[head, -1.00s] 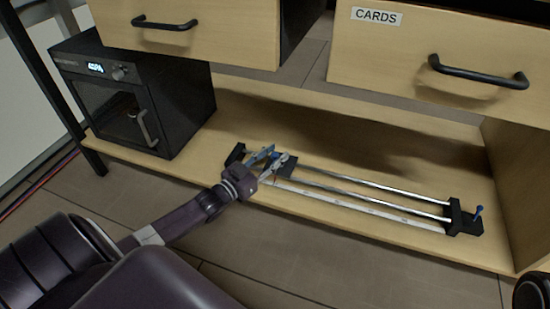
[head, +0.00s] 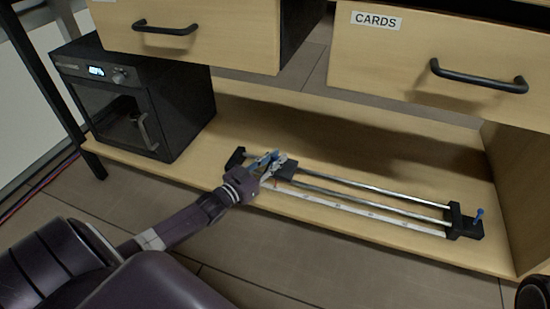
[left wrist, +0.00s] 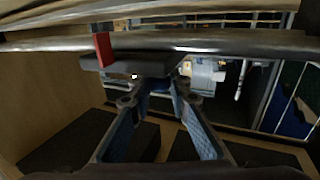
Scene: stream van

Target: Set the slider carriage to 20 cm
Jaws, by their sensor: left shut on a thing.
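The slider lies on the lower shelf, with two silver rails (head: 375,190) between black end blocks. Its dark carriage (head: 287,168) sits near the left end block (head: 235,158). A pale scale strip (head: 350,208) runs along the near side; its marks are too small to read. My left gripper (head: 274,160) is at the carriage and is shut on it. In the left wrist view, the blue-padded fingers (left wrist: 155,97) reach the dark carriage (left wrist: 135,63), partly hiding it. A red pointer (left wrist: 104,48) stands on the carriage beside the rail (left wrist: 225,42).
A black oven-like box (head: 135,95) stands left on the shelf (head: 235,112). A plain drawer (head: 205,40) and the CARDS drawer (head: 430,60) hang above. The rails right of the carriage are clear.

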